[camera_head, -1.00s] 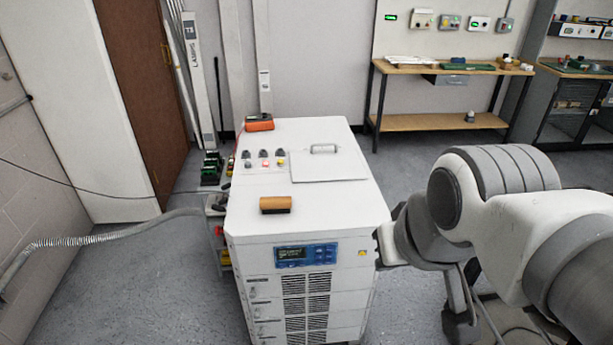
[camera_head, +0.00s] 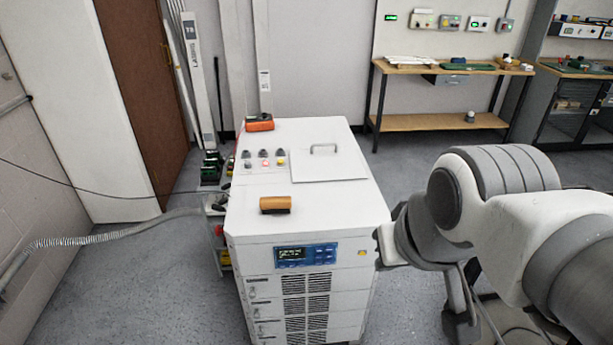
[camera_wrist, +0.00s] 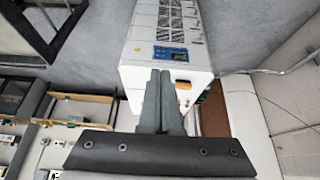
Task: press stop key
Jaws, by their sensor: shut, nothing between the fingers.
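The white cabinet (camera_head: 320,225) stands in the middle of the head view. Its front carries a blue control panel (camera_head: 306,255) with a small dark display; single keys are too small to tell apart, so I cannot pick out a stop key. In the wrist view the blue panel (camera_wrist: 171,53) shows upside down, beyond my gripper (camera_wrist: 161,75). My gripper is shut and empty, its two dark fingers together and pointing at the cabinet front. The fingertips appear apart from the panel. In the head view the fingers are hidden; my arm is at the right.
On the cabinet top lie a brown block (camera_head: 275,204), an orange device (camera_head: 259,123), small knobs with lamps (camera_head: 264,163) and a handled lid (camera_head: 330,165). A corrugated hose (camera_head: 110,237) runs left. A workbench (camera_head: 450,70) stands behind. Floor left of the cabinet is mostly clear.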

